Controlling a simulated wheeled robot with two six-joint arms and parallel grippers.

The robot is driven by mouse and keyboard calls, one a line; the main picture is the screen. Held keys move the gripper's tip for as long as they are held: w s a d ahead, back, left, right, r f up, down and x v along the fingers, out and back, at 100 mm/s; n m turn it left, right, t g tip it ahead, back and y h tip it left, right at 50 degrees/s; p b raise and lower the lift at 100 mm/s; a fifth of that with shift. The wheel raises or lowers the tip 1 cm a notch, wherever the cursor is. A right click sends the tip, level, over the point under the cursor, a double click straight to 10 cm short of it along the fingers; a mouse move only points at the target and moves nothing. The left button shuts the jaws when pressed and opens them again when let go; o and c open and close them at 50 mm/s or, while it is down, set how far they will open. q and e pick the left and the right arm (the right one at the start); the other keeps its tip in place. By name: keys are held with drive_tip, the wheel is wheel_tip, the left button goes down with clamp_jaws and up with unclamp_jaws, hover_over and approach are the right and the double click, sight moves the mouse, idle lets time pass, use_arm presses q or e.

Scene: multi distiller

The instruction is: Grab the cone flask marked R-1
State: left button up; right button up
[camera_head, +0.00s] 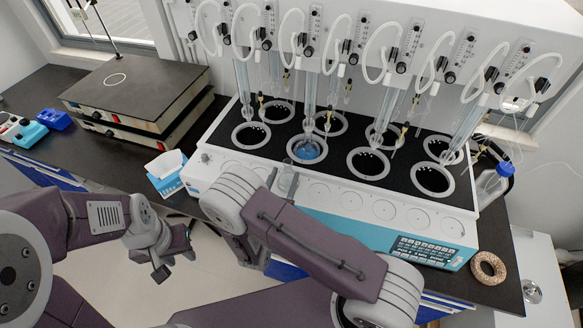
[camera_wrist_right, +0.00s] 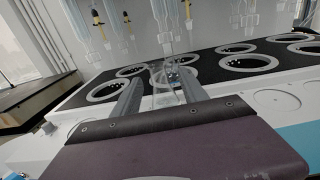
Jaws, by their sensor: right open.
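A small clear glass flask (camera_head: 288,181) stands on the white front ledge of the distiller (camera_head: 345,198). No R-1 mark can be read on it. My right gripper (camera_wrist_right: 160,88) is open, with its two fingers pointing toward the wells. Clear glass (camera_wrist_right: 165,98) shows between and beyond these fingers; its outline is faint, and I cannot tell whether they touch it. In the head view my right wrist hides most of the right gripper. My left gripper (camera_head: 160,272) hangs in front of the bench at the lower left, away from the flask; its jaw state is unclear.
A flask with blue liquid (camera_head: 307,150) sits in a front well, under hanging glass tubes. A tissue box (camera_head: 166,174) stands left of the distiller. Hotplates (camera_head: 137,88) are at the back left. A wash bottle (camera_head: 492,184) and cork ring (camera_head: 488,268) are at the right.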

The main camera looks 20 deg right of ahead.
sight(288, 168)
drive_tip(key=shift+w+d+r+p, duration=0.3)
drive_tip(key=shift+w+r+p, duration=0.05)
drive_tip(key=shift+r+p, duration=0.3)
drive_tip(key=w, duration=0.1)
drive_tip(key=w+d+f, duration=0.1)
drive_tip(key=shift+w+d, duration=0.25)
drive_tip(key=shift+w, duration=0.05)
drive_tip(key=p+x, duration=0.2)
drive_tip(key=shift+w+r, duration=0.1)
drive_tip(key=shift+w, duration=0.35)
drive_tip(key=shift+w+d, duration=0.35)
drive_tip(key=shift+w, duration=0.15)
use_arm(q)
drive_tip(key=r, duration=0.2)
drive_tip(key=s+r, duration=0.1)
drive_tip(key=r, duration=0.1)
drive_tip(key=shift+a, duration=0.2)
use_arm(e)
drive_tip(key=shift+w+d, duration=0.1)
clamp_jaws()
